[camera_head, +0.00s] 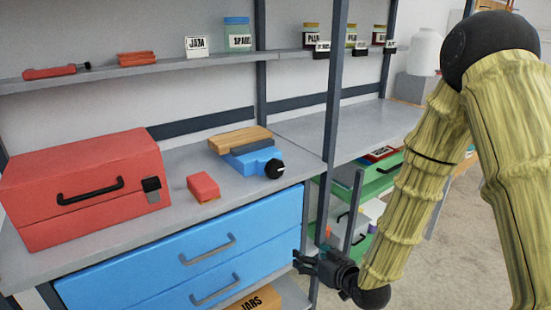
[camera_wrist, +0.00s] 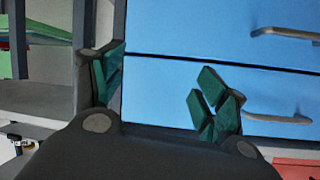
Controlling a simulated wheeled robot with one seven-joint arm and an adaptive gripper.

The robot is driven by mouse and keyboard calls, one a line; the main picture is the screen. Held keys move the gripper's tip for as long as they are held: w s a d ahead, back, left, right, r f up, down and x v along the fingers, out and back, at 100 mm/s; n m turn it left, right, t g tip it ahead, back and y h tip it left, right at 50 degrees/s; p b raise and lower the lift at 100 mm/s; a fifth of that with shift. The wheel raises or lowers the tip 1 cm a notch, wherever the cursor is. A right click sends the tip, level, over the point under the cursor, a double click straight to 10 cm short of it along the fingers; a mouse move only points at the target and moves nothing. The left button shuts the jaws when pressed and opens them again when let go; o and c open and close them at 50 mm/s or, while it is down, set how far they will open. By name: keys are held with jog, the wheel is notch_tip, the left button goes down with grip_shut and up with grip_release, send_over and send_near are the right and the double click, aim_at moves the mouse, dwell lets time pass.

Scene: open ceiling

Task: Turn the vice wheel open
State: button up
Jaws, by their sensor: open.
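The blue vice (camera_head: 252,161) stands on the grey bench top, right of its middle, with a wooden block (camera_head: 240,138) at its top. Its black wheel (camera_head: 274,168) is on the right-hand end, facing the front. My gripper (camera_head: 299,262) is low in front of the shelving, below the bench top and to the right of the blue drawers, well apart from the wheel. In the wrist view my gripper (camera_wrist: 160,88) is open and empty, its green-padded fingers spread before the blue drawer fronts. The vice is not in the wrist view.
A red toolbox (camera_head: 85,190) and a small red block (camera_head: 203,187) sit on the bench left of the vice. Blue drawers (camera_head: 190,260) with grey handles are below. A dark upright post (camera_head: 333,90) stands right of the vice. A shelf (camera_head: 180,64) with jars runs above.

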aim_at(277, 169)
jog(key=w+a+r+n+t+y+p, duration=0.1)
jog(key=w+a+r+y, duration=0.15)
jog(key=r, duration=0.85)
jog(key=w+a+r+n+t+y+p, duration=0.1)
jog(key=w+a+r+n+t+y, duration=0.15)
jog(key=r, duration=0.75)
jog(key=shift+m+g+h, duration=0.35)
jog(key=shift+h, duration=0.05)
jog(key=x, duration=1)
jog(key=shift+w+d+r+p, duration=0.1)
jog(key=shift+w+d+p, duration=0.1)
jog(key=shift+w+p, duration=0.15)
